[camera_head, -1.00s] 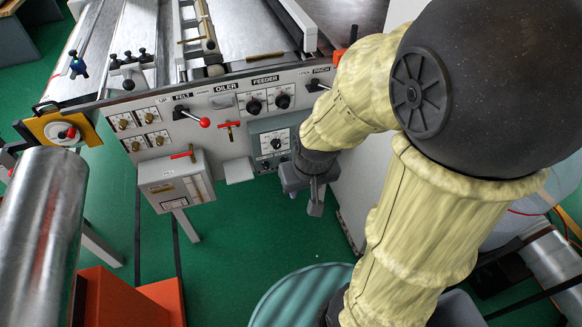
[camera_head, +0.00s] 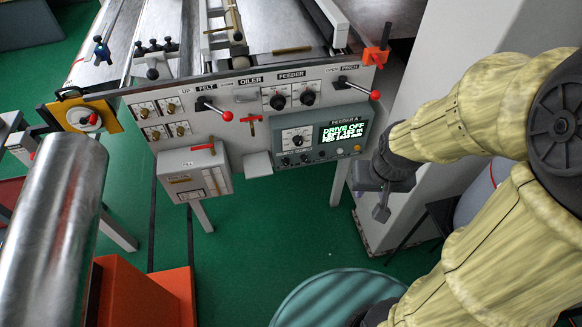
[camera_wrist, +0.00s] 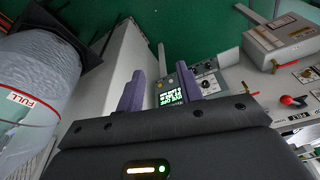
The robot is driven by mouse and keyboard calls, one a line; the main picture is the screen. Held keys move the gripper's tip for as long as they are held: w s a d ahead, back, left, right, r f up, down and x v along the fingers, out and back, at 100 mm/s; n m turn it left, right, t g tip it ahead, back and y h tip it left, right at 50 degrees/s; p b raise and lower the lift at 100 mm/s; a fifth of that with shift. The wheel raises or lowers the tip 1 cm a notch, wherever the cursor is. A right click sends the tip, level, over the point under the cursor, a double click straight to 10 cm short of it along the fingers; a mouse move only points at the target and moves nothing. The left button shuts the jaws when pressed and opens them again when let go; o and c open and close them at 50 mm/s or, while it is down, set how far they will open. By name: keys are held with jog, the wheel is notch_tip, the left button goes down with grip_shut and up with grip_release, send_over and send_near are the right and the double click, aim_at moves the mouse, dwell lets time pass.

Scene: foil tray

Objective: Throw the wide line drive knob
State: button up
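The machine panel (camera_head: 240,138) carries several controls, and I cannot tell which is the wide line drive knob. A grey control box (camera_head: 306,163) marked FEEDER A has a black-pointer dial (camera_head: 296,140), a row of small knobs, and a lit screen (camera_head: 343,131) reading DRIVE OFF. Two round black knobs (camera_head: 307,98) sit under the FEEDER label. My gripper (camera_head: 381,208) hangs right of the box, apart from it. In the wrist view its two purple fingers (camera_wrist: 159,92) are spread and empty, with the screen (camera_wrist: 171,97) and dial (camera_wrist: 208,84) beyond them.
Red-tipped levers stand at the panel's left (camera_head: 226,116) and right (camera_head: 376,95). A white cabinet (camera_head: 440,90) stands behind my arm. A metal roller (camera_head: 45,225) is at left. Green floor is open below the panel.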

jog(key=shift+o, duration=1.3)
jog(key=shift+w+f, duration=0.1)
jog(key=shift+f, duration=0.15)
jog(key=w+a+f+n+t+y+b, duration=0.1)
jog(key=w+a+f+t+b, duration=0.4)
jog(key=f+b, duration=0.8)
jog(key=w+a+f+n+t+y+b, duration=0.1)
jog(key=w+a+f+t+b, duration=0.4)
jog(key=f+b, duration=0.9)
jog(key=w+a+f+n+t+y+b, duration=0.1)
jog(key=w+a+f+t+y+b, duration=0.2)
jog(key=w+a+f+b, duration=0.3)
jog(key=w+f+t+b, duration=0.1)
jog(key=w+f+b, duration=0.3)
jog(key=f+b, duration=0.4)
jog(key=shift+w+f+t, duration=0.25)
jog(key=shift+f+t, duration=0.15)
jog(key=shift+f, duration=0.4)
jog(key=shift+w, duration=0.1)
